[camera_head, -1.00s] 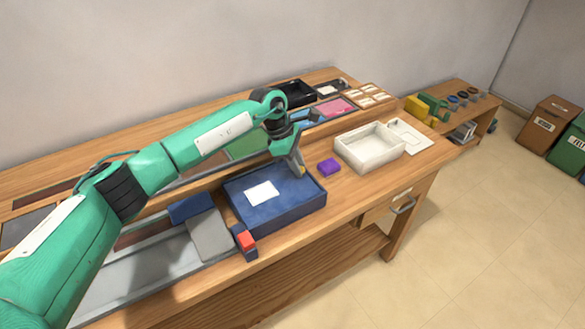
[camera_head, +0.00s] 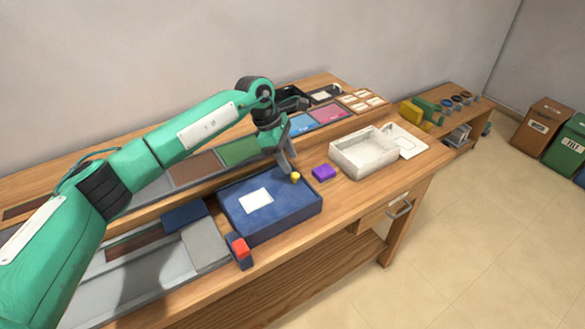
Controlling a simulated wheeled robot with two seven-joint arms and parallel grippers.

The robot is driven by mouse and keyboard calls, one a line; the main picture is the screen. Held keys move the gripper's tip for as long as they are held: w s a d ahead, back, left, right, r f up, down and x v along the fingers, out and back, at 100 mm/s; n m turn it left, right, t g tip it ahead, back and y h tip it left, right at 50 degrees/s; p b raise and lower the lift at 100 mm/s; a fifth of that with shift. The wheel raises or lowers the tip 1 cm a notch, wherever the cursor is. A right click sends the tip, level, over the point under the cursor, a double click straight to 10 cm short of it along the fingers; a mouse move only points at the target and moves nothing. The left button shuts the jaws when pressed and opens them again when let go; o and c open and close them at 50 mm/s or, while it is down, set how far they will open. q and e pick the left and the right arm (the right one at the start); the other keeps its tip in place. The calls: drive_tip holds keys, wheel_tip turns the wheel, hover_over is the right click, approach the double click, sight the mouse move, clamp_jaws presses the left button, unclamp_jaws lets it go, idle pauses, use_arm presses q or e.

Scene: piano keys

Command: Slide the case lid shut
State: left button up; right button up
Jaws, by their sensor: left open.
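A dark blue case (camera_head: 290,218) with a blue lid on top and a white label (camera_head: 256,201) sits on the bench. The lid seems to cover most of the case; I cannot tell whether a gap is left. A small yellow knob (camera_head: 296,177) stands at the lid's far right corner. My left gripper (camera_head: 287,170) points down just beside the yellow knob, at the case's far edge. It is open; I cannot tell whether it touches the knob. My right gripper is not in view.
A purple block (camera_head: 323,173) lies right of the case, with a white open box (camera_head: 364,152) beyond it. A red-topped dark block (camera_head: 240,250) stands at the case's near left corner. A grey block (camera_head: 205,244) and coloured panels (camera_head: 240,151) lie to the left and behind.

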use_arm(q)
drive_tip(key=b+v, duration=0.1)
drive_tip(key=v, duration=0.8)
drive_tip(key=shift+r, duration=0.25)
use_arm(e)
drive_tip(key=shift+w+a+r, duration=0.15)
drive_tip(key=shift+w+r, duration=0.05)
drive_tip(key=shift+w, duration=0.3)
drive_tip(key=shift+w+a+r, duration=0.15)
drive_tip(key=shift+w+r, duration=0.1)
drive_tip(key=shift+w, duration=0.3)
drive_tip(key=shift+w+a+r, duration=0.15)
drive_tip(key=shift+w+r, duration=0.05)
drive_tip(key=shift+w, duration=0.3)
